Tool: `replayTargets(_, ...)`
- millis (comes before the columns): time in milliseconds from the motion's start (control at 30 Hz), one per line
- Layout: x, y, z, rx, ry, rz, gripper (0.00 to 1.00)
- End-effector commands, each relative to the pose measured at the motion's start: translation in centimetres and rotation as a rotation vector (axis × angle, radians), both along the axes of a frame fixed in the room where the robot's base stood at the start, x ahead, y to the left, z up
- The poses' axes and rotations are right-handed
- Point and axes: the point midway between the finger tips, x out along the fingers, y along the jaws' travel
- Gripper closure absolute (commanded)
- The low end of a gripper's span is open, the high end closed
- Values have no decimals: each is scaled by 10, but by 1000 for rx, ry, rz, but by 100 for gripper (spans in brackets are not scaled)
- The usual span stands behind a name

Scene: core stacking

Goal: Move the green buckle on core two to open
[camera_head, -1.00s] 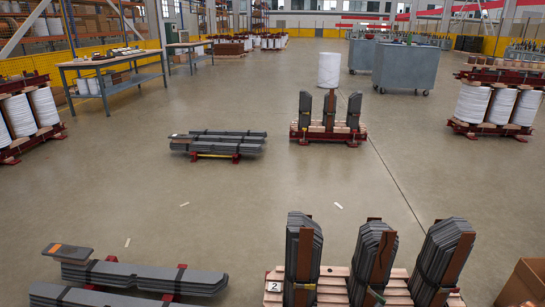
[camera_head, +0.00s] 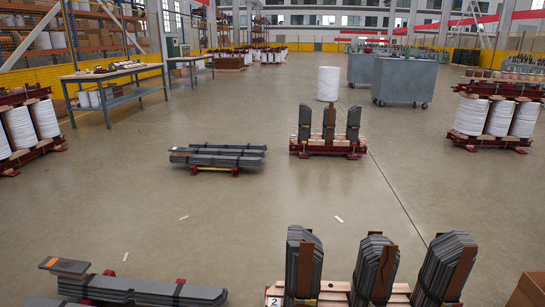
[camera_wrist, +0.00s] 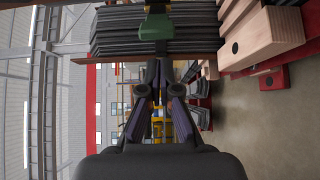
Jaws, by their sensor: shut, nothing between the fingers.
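Core two, with a white "2" label (camera_head: 273,302), stands at the front of the head view, its lower part cut off. It has several upright dark stacks; the middle stack (camera_head: 370,267) and a right stack (camera_head: 445,265) each carry a brown strip. In the wrist view, the green buckle (camera_wrist: 155,27) sits in front of a dark layered stack (camera_wrist: 195,32) at the top. My gripper (camera_wrist: 157,64) is shut and empty, its fingertips just below the buckle in the picture. I cannot tell whether they touch it. My gripper does not show in the head view.
Light wooden blocks (camera_wrist: 272,38) lie right of the stack in the wrist view. Dark bar stacks lie at front left (camera_head: 150,291) and mid floor (camera_head: 220,155). A smaller core (camera_head: 328,147) stands beyond. A brown box (camera_head: 530,290) is at front right. Open floor lies between.

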Motion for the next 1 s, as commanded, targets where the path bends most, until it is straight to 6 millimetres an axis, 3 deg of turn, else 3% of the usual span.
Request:
replayTargets(733, 6, 17, 0, 0, 0, -1, 100)
replayTargets(1000, 6, 17, 0, 0, 0, 0, 73)
